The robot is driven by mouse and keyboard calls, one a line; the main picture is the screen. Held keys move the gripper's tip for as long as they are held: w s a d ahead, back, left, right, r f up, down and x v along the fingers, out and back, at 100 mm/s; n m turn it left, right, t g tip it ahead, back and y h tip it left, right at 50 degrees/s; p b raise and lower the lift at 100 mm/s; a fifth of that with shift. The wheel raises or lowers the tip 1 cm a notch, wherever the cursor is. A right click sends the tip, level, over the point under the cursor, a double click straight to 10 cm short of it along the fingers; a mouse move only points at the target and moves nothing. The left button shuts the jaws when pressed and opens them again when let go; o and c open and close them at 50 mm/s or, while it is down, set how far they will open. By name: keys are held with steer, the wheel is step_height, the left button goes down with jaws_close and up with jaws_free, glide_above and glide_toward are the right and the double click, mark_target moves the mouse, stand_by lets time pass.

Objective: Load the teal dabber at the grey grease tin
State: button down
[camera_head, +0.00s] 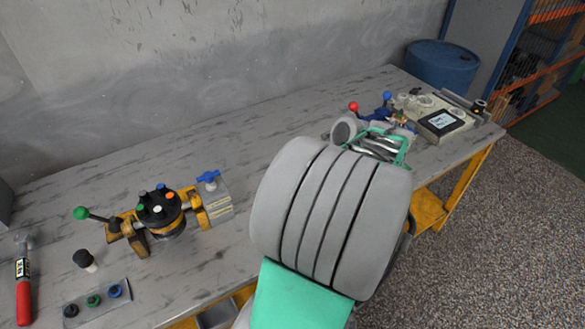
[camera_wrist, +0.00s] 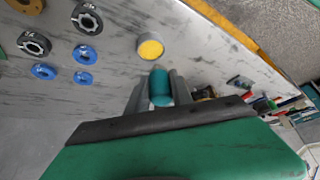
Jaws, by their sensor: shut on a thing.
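In the wrist view my gripper (camera_wrist: 158,92) is shut on the teal dabber (camera_wrist: 160,84), which sits between its two grey fingers. The grey grease tin (camera_wrist: 150,48) is just beyond the dabber's end, a round tin with yellow grease showing in its open top. A small strip of bench shows between dabber and tin, and they look apart; the height between them is unclear.
Dark grey rings (camera_wrist: 34,44) and blue rings (camera_wrist: 85,54) lie left of the tin. In the head view a motor assembly (camera_head: 160,215) with a green-knobbed lever stands on the left bench.

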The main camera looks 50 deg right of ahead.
steer(key=shift+t+y, duration=0.7)
steer(key=shift+y, duration=0.2)
steer(key=shift+w+a+f+b, duration=0.2)
steer(key=shift+w+f+b, duration=0.6)
steer(key=shift+f, duration=0.85)
steer(key=shift+w+a+f+b, duration=0.15)
steer(key=shift+w+f+b, duration=0.6)
steer(key=shift+f, duration=0.95)
steer(key=shift+w+a+f+b, duration=0.2)
steer(key=shift+w+f+b, duration=0.3)
steer(key=shift+w+f, duration=0.85)
steer(key=shift+s+f+b, duration=0.2)
steer(key=shift+f+b, duration=0.1)
steer(key=shift+f, duration=0.2)
steer(key=shift+s+f+b, duration=0.15)
steer(key=shift+f+b, duration=0.15)
steer(key=shift+f, duration=0.15)
step_height(320, 180, up, 7)
steer(key=p, duration=0.5)
